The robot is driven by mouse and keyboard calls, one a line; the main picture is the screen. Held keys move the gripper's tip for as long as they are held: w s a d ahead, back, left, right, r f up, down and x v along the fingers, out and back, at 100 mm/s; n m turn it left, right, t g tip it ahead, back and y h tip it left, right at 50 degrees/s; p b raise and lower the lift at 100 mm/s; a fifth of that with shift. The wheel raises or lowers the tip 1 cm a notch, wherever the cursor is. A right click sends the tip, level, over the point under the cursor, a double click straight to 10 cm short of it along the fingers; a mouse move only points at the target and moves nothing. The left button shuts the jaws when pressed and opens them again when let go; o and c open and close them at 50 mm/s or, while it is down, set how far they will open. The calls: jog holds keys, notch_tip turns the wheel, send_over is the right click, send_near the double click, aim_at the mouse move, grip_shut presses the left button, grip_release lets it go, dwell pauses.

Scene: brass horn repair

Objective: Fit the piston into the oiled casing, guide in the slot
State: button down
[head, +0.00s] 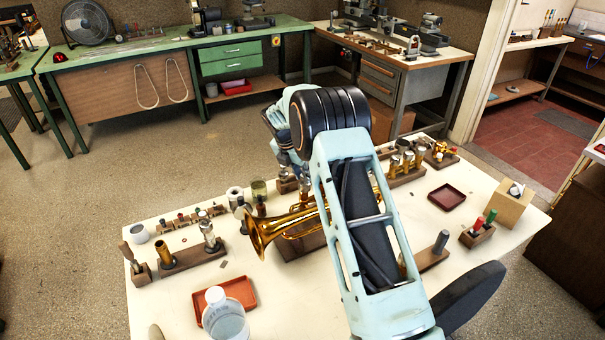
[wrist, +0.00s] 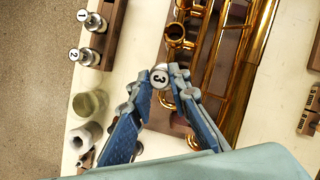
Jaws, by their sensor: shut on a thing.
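A piston with a round cap marked 3 (wrist: 160,77) is held between the fingertips of my gripper (wrist: 162,80), which is shut on it. The brass horn (head: 262,236) lies on a wooden stand and also shows in the wrist view (wrist: 237,75). Two round casing openings show beyond the piston, the nearer one (wrist: 176,33) open at the top. The piston is roughly in line with this row. What lies under it is hidden, so I cannot tell whether it is over or inside a casing. Its guide and the slot are not visible.
Pistons marked 1 (wrist: 94,21) and 2 (wrist: 86,56) stand in a wooden rack. An olive jar (wrist: 92,102) and a white roll (wrist: 88,133) stand near my fingers. A red tray (head: 246,290) and a clear bottle (head: 224,318) are at the bench front.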

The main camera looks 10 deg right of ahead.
jog(key=c, duration=1.7)
grip_release()
jog(key=shift+f, duration=0.1)
jog(key=shift+c, duration=0.2)
jog(key=v, duration=1.2)
